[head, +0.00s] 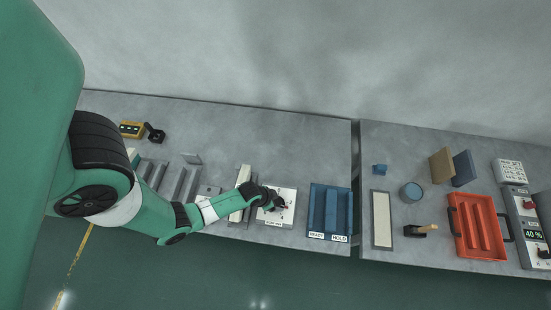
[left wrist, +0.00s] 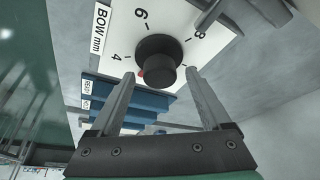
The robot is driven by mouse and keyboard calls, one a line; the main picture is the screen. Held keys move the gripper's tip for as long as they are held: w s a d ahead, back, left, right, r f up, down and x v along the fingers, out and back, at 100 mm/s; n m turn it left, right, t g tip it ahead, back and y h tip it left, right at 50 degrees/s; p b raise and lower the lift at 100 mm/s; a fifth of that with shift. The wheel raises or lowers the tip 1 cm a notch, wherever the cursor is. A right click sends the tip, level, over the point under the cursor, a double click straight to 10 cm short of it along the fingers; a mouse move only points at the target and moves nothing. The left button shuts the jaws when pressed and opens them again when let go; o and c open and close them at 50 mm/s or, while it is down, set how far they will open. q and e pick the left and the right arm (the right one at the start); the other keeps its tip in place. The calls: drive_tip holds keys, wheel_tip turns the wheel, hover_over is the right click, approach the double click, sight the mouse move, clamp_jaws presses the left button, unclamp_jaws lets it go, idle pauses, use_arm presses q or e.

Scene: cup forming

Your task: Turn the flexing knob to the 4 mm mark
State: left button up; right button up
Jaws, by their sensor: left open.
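The flexing knob (left wrist: 158,58) is a round black knob on a white dial plate (head: 271,218). In the left wrist view the plate (left wrist: 185,18) reads "BOW mm" with marks 4, 6 and 8. A red pointer (left wrist: 140,74) shows at the knob's lower left, on the side of the 4; its exact reading is unclear. My left gripper (left wrist: 160,76) is open, its fingers either side of the knob's near end; contact cannot be told. In the head view the left gripper (head: 280,205) is over the plate and hides the knob. My right gripper is not in view.
A blue tray (head: 315,197) labelled READY and HOLD stands just right of the plate. A long pale block (head: 238,208) is to its left.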

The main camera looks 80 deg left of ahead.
use_arm(q)
drive_tip(key=shift+c, duration=0.3)
clamp_jaws()
drive_tip(key=shift+m, duration=0.3)
drive_tip(key=m+h, duration=0.1)
drive_tip(key=m, duration=0.2)
drive_tip(key=shift+a+m+h, duration=0.15)
drive_tip(key=shift+m+h, duration=0.15)
drive_tip(key=shift+r+m+h+p, duration=0.15)
drive_tip(key=shift+m+h+p, duration=0.35)
drive_tip(key=shift+m, duration=0.7)
drive_tip(key=shift+a+m+h+p, duration=0.1)
drive_tip(key=shift+m+h+p, duration=0.4)
drive_tip(key=shift+m+p, duration=0.65)
drive_tip(key=shift+f+m+g+b, duration=0.2)
drive_tip(key=shift+m+g+b, duration=0.1)
drive_tip(key=shift+m, duration=0.05)
